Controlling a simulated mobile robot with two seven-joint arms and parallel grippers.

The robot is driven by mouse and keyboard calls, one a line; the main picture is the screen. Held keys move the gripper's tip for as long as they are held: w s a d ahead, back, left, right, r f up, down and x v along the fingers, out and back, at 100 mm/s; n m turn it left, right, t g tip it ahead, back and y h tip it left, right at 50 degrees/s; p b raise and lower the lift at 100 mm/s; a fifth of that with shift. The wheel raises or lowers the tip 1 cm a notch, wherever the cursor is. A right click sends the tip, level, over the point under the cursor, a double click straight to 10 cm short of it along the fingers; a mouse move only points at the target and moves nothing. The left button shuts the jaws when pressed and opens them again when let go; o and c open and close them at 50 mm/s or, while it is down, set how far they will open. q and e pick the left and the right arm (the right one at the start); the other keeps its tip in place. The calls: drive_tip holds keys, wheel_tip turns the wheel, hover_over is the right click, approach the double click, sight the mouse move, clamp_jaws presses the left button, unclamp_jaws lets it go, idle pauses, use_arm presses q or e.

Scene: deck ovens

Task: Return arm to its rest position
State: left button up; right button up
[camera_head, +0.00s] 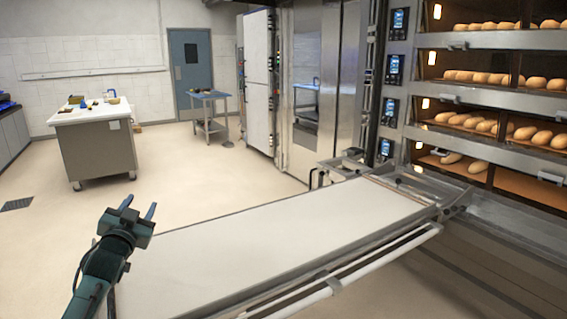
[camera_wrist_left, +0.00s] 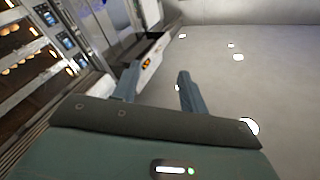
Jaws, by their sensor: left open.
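My left gripper (camera_head: 139,208) is at the lower left of the head view, beside the near left end of a long pale loading board (camera_head: 270,232). Its two fingers stand apart with nothing between them. In the left wrist view the open fingers (camera_wrist_left: 157,90) point out over pale floor, with the oven front to the left. My right gripper does not show in either view.
A deck oven (camera_head: 480,90) with several levels of bread stands at the right. The board reaches toward its lowest deck. A work table (camera_head: 95,145) and a small trolley (camera_head: 209,112) stand farther back. The floor (camera_head: 190,170) between them is clear.

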use_arm(q)
drive_tip(key=s+d+f+g+h, duration=0.1)
drive_tip(key=s+d+f+g, duration=0.15)
drive_tip(key=s+f, duration=0.35)
drive_tip(key=s+d+f+g+h, duration=0.1)
drive_tip(key=s+d+f, duration=0.3)
drive_tip(key=f, duration=0.5)
drive_tip(key=s+d+f+g+h, duration=0.1)
drive_tip(key=s+d+f+g, duration=0.1)
drive_tip(key=s+d+f, duration=0.35)
drive_tip(key=s+d+f+g+h, duration=0.1)
drive_tip(key=s+d+f, duration=0.3)
drive_tip(key=s, duration=0.8)
drive_tip(key=s+d+f+n+g+h, duration=0.1)
drive_tip(key=s+d+f, duration=0.3)
drive_tip(key=s, duration=0.8)
drive_tip(key=shift+d+f+g, duration=0.4)
drive_tip(key=shift+f+g, duration=0.35)
drive_tip(key=shift+f, duration=0.05)
drive_tip(key=shift+c, duration=0.7)
